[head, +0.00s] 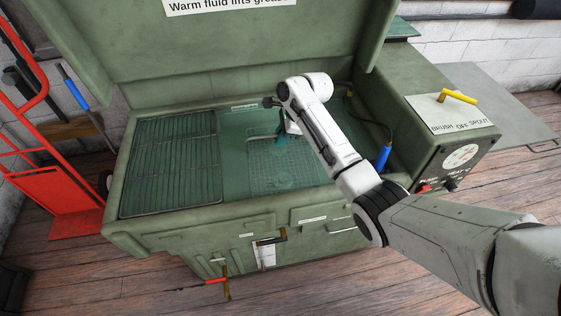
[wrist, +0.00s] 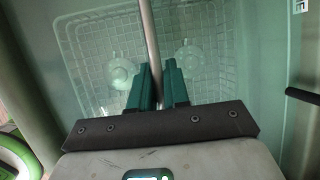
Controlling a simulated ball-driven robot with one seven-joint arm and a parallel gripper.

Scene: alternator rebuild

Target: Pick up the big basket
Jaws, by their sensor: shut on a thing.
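The big basket (head: 262,178) is a wire-mesh basket in the greenish fluid of the washer's tank, right of the rack. In the wrist view its mesh (wrist: 200,25) fills the space beyond my fingers. My gripper (head: 281,141) reaches down over the basket. In the wrist view my gripper (wrist: 160,85) has its teal fingers shut on a grey metal bar (wrist: 149,35), which looks like the basket's handle. The bar's lower end is hidden by the fingers and palm. Whether the basket touches the tank floor cannot be told.
Two pale round things (wrist: 188,57) show within the basket. A slatted rack (head: 172,160) covers the tank's left side. The open lid (head: 230,50) stands behind. A blue-handled brush (head: 383,157) on a hose and a control box (head: 455,150) are at right. A red hand truck (head: 60,195) stands left.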

